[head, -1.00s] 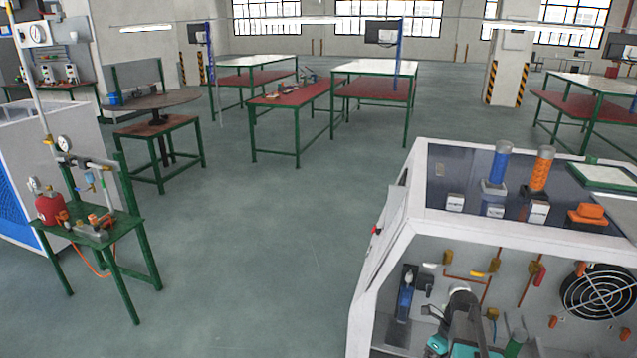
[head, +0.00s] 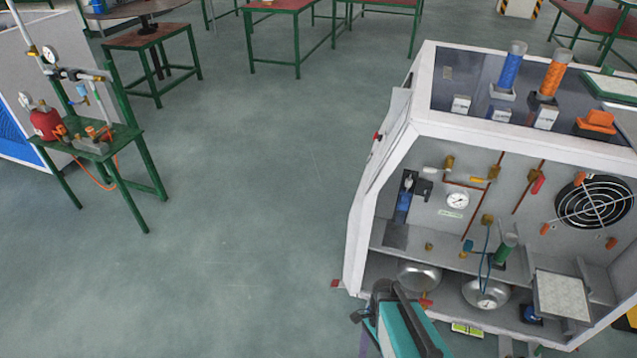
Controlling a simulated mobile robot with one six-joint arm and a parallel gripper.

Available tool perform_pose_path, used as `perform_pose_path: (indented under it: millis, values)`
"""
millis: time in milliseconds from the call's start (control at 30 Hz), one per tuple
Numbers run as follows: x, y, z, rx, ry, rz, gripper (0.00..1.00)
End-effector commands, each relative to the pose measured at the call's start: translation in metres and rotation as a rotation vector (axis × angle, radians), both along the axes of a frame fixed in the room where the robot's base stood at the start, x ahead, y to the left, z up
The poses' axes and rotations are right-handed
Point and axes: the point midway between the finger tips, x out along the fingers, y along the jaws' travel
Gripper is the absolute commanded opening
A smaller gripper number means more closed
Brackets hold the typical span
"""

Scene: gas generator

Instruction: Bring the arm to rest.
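My arm (head: 402,325) shows at the bottom of the head view as teal and dark parts, in front of the gas generator's lower left. No gripper fingers can be made out. The gas generator is a white cabinet (head: 354,245) with an open front. Inside it are a round gauge (head: 457,200), copper pipes, a green-handled part (head: 505,247), silver round vessels (head: 487,293) and a black fan grille (head: 594,202). My arm covers part of the cabinet's lower front edge.
A green table (head: 128,135) with a red bottle (head: 45,123) and a gauge stands at left. Red-topped workbenches (head: 275,6) stand at the back. The grey floor (head: 240,240) between the left table and the cabinet is clear.

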Motion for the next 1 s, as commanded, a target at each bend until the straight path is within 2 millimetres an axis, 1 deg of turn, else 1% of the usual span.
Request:
perform_pose_path:
  millis: [33,200,300,433,567,900,1000]
  values:
    - [-0.015,0.003,-0.007,0.026,0.002,0.064,0.93]
    - [-0.046,0.005,-0.023,0.127,-0.005,0.269,0.93]
    - [-0.058,0.003,-0.029,0.186,-0.018,0.382,0.93]
    - [-0.067,0.0,-0.033,0.265,-0.04,0.521,0.93]
    - [-0.067,-0.004,-0.034,0.336,-0.075,0.663,0.93]
    - [-0.054,-0.01,-0.04,0.516,-0.154,1.032,0.93]
    - [-0.052,-0.01,-0.041,0.559,-0.169,1.112,0.93]
